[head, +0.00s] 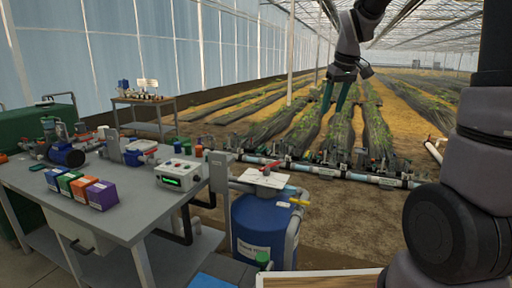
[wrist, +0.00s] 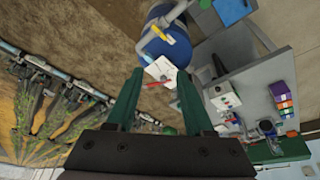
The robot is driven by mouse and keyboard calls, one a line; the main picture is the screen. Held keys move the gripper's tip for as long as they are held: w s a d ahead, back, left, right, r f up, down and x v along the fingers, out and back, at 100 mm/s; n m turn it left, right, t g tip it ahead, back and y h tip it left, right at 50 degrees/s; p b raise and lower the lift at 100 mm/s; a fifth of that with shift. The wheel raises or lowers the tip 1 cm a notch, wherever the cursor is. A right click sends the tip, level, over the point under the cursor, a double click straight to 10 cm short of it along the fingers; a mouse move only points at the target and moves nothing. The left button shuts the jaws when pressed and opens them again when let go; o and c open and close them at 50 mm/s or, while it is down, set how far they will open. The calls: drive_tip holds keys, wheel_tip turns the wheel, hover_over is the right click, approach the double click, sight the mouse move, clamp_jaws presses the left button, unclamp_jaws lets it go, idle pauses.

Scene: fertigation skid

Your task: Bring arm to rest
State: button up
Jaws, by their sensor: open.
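My gripper (head: 335,98) hangs in the upper right middle of the head view, fingers pointing down, high above the soil floor. Its two green fingers are apart with nothing between them. In the wrist view my gripper (wrist: 158,95) also shows open and empty. Beyond the fingers lies the blue tank (wrist: 156,35) with a white sheet and a red handle on top. My arm (head: 350,40) is raised and touches nothing that I can see.
A grey bench (head: 120,215) at left carries several coloured boxes (head: 80,188), a controller with a green display (head: 178,174) and a pump (head: 66,154). The blue tank (head: 262,230) stands right of it. A pipe manifold (head: 330,171) runs behind. Open soil lies right of the tank.

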drive_tip(key=s+r+m+t, duration=0.1)
drive_tip(key=s+r+m, duration=0.2)
drive_tip(key=s, duration=0.8)
drive_tip(key=s+d+r+m+t+y, duration=0.1)
drive_tip(key=s+m, duration=0.4)
drive_tip(key=s, duration=0.6)
wheel_tip(320, 180, up, 2)
drive_tip(key=shift+s+d+r+t, duration=0.15)
drive_tip(key=shift+s+d+t, duration=0.1)
drive_tip(key=shift+t, duration=0.55)
drive_tip(key=shift+a, duration=0.1)
drive_tip(key=shift+c, duration=0.2)
